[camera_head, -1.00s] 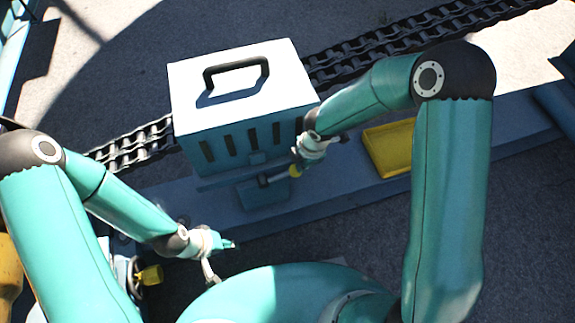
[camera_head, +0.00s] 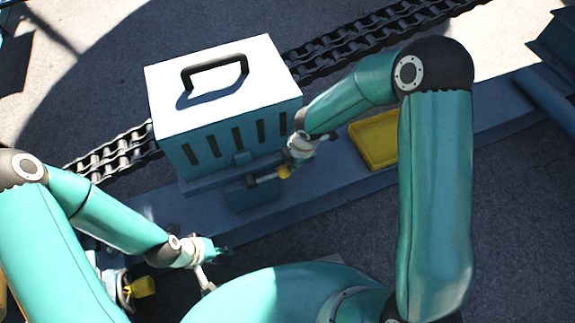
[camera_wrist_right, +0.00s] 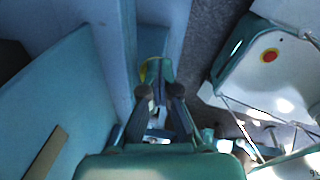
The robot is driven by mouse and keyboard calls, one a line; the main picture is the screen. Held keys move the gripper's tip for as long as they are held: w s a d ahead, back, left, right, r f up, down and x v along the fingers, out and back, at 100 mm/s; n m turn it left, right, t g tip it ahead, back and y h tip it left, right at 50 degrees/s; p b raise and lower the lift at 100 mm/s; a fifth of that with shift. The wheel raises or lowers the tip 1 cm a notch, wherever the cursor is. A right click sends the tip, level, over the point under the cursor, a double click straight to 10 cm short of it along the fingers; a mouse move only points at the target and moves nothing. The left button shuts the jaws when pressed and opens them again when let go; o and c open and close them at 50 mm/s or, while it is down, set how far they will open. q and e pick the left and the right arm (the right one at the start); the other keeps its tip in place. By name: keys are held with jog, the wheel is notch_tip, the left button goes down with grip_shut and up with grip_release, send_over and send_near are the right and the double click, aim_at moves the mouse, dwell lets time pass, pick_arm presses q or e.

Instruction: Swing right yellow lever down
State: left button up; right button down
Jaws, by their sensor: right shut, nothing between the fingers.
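The yellow-tipped lever (camera_head: 284,172) sticks out at the lower front of the pale blue box, its grey shaft running left toward a small block. It lies nearly sideways in the head view. My right gripper (camera_head: 296,157) is shut at the lever's yellow tip, with nothing held between the fingers; whether it touches the tip is unclear. In the right wrist view, a yellow patch shows just beyond the fingers (camera_wrist_right: 160,100). My left gripper (camera_head: 212,258) hangs apart from the lever, lower left; its finger opening is unclear.
The pale box (camera_head: 225,115) with a black handle stands behind the lever. A heavy chain (camera_head: 350,45) runs behind it. A yellow tray (camera_head: 374,142) lies right of my right gripper. Another yellow knob (camera_head: 143,287) sits lower left. Dark ground is open on the right.

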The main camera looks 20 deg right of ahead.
jog(key=shift+s+d+f, duration=0.1)
jog(key=shift+s+f, duration=0.2)
jog(key=d+r+p, duration=0.7)
jog(key=d+r, duration=0.2)
jog(key=shift+s+r, duration=0.2)
jog(key=shift+r, duration=0.15)
